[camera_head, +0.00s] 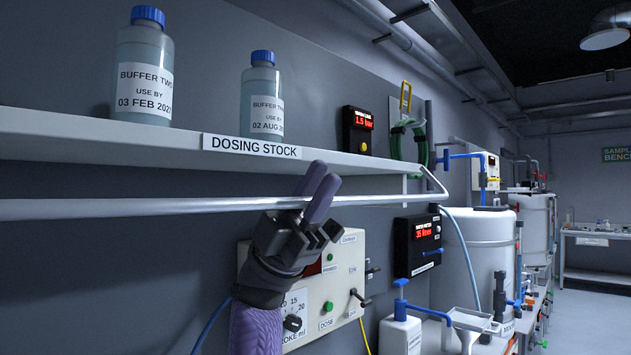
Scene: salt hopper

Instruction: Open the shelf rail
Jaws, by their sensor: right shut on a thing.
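The shelf rail (150,207) is a light metal bar running level along the front of the white shelf (80,128), a little below the shelf edge. Its right end bends up and back toward the shelf's right end. My right gripper (318,194) comes up from below with purple fingers and is shut on the rail, right of the middle. My left gripper is not in view.
A "DOSING STOCK" label (252,146) is on the shelf edge. A dosing panel (345,285) with knobs is on the wall behind my right gripper. A black display box (417,244), a white tank (478,255) and a funnel (470,320) stand to the right. Floor is clear far right.

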